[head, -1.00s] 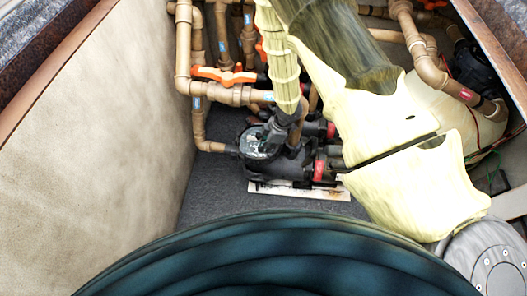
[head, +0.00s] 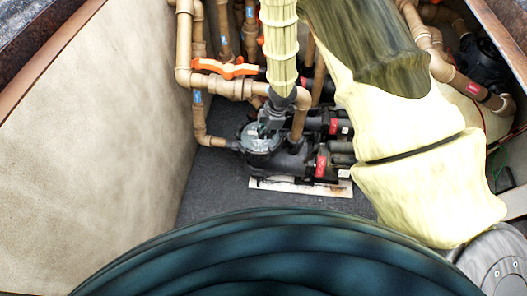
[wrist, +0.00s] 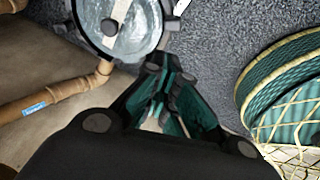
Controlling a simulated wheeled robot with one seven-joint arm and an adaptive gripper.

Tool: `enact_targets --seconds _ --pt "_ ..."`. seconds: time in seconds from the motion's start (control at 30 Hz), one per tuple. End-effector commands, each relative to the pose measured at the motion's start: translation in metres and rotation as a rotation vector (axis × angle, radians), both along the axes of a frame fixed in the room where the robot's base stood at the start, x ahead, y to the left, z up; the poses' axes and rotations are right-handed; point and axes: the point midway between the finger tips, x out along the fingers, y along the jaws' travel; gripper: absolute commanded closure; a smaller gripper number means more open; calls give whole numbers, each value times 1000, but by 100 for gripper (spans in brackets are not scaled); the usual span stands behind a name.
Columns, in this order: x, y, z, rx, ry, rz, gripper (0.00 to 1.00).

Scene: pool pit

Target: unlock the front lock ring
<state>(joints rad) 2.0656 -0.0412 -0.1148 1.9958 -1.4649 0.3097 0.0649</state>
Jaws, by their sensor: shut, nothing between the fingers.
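The front pump (head: 280,165) is black and stands on the pit floor. Its round clear lid (head: 262,140) sits on top, inside a dark lock ring (head: 243,140). In the wrist view the clear lid (wrist: 128,28) is at the top, circled by the dark lock ring (wrist: 82,12) with knobs along its edge. My gripper (head: 270,124) hangs over the right rear part of the lid in the head view. In the wrist view my gripper (wrist: 164,66) is shut and empty, its tips beside the ring's lower right edge. I cannot tell whether they touch it.
Tan pipes with an orange-handled valve (head: 226,68) stand behind and left of the pump. A second black pump part (head: 325,122) lies behind it. A beige wall (head: 95,150) bounds the left. A dark teal ribbed surface (head: 270,255) fills the front. Grey floor is open left of the pump.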

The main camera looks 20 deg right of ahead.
Motion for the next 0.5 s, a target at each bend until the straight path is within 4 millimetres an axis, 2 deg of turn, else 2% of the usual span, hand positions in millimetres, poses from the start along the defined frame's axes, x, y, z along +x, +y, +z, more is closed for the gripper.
enact_targets --seconds 0.03,0.2,0.5 --pt "2 7 -8 -27 -5 18 100" --pt "4 30 -19 -147 -10 90 100" --pt "-8 72 -17 -367 40 242 100"
